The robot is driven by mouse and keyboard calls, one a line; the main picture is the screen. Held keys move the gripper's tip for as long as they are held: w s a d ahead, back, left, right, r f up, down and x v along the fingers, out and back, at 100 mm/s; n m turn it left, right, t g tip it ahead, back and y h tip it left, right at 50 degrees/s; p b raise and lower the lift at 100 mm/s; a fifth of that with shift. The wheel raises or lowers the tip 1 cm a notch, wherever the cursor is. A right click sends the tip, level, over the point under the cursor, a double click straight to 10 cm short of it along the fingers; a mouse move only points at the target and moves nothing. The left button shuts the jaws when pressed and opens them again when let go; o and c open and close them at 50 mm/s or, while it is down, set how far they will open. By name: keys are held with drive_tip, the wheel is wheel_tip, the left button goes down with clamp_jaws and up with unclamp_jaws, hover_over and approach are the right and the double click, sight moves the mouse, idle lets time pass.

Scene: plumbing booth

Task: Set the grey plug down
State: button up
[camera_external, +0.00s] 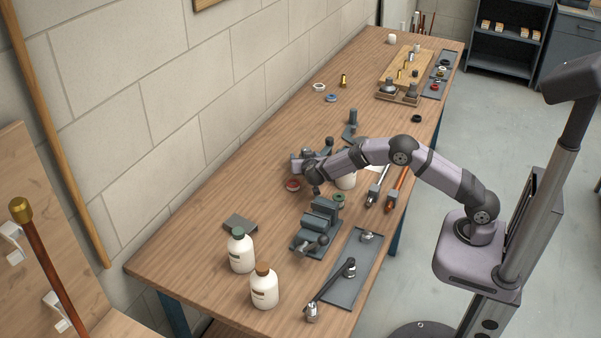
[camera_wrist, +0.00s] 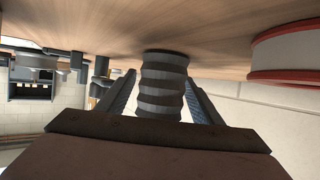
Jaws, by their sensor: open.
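The grey plug (camera_wrist: 163,88) is a ribbed grey cylinder with a dark end, in the middle of the wrist view. Its dark end appears to meet the wooden bench top, which lies at the top of that picture. My gripper (camera_wrist: 160,80) is open, with one finger on each side of the plug; a small gap shows on the right side. In the external view my gripper (camera_external: 298,164) is low over the bench near the wall side. I cannot make out the plug there.
A white, red-rimmed round thing (camera_wrist: 288,52) stands close beside the plug; a red ring (camera_external: 293,185) lies below my gripper in the external view. A grey vise (camera_external: 318,222), white bottles (camera_external: 241,252) and a dark tray (camera_external: 352,275) are nearer. Bench toward the wall is fairly clear.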

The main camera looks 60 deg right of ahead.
drive_tip(key=shift+r, duration=0.1)
drive_tip(key=shift+s+a+r, duration=0.1)
drive_tip(key=shift+a, duration=0.05)
drive_tip(key=shift+b+v, duration=0.45)
drive_tip(key=shift+v, duration=3.15)
drive_tip(key=shift+r, duration=0.1)
